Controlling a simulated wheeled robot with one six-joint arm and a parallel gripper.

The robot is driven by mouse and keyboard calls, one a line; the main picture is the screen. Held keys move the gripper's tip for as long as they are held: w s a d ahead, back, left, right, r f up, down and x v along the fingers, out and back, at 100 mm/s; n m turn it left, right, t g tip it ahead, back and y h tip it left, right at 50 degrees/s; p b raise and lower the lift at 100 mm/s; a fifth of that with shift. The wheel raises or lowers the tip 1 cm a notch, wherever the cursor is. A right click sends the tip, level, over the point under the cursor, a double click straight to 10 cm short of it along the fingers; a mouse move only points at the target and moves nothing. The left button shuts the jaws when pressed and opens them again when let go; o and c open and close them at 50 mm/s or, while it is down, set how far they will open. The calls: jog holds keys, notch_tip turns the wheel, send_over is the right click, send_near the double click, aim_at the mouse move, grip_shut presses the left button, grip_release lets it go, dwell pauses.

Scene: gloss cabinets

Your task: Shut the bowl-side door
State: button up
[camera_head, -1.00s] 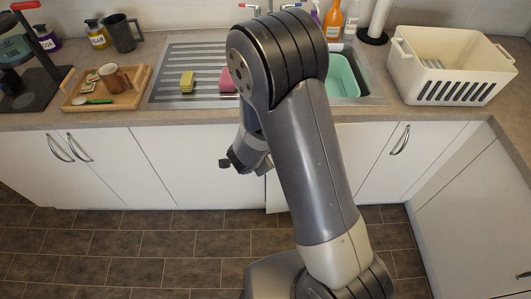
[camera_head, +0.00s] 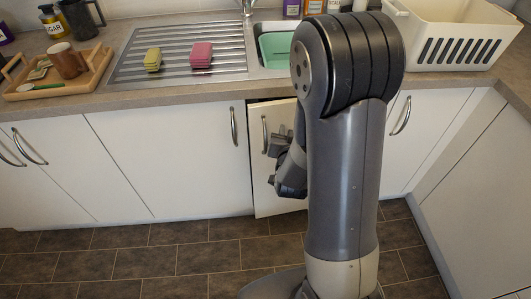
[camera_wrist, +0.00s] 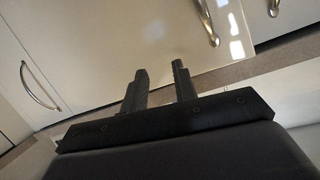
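The bowl-side door (camera_head: 278,195) is a white gloss cabinet door below the green bowl (camera_head: 275,50) in the sink. It stands slightly ajar, with a dark gap along its top and a curved metal handle (camera_head: 264,134) near its left edge. My arm hides its right part. My gripper (camera_head: 275,158) is in front of this door, just right of the handle; contact cannot be told. In the wrist view my gripper (camera_wrist: 160,68) has its two fingers apart with nothing between them, facing a glossy white panel (camera_wrist: 110,40).
The neighbouring door (camera_head: 185,160) on the left looks closed, with its handle (camera_head: 233,125) at its right edge. The worktop (camera_head: 150,98) edge overhangs the doors. Side cabinets (camera_head: 475,190) stand at right. The tiled floor (camera_head: 130,262) at left is clear.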

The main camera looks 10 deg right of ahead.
aim_at(266, 138)
jog(key=s+a+f+n+t+y+b, duration=0.3)
jog(key=s+a+f+n+y+b, duration=0.25)
jog(key=b, duration=0.55)
jog(key=shift+n+y, duration=0.75)
jog(key=shift+n, duration=0.1)
jog(key=w, duration=1)
jog(key=shift+w+f, duration=0.3)
jog(key=shift+f, duration=0.05)
jog(key=shift+c, duration=0.4)
grip_shut()
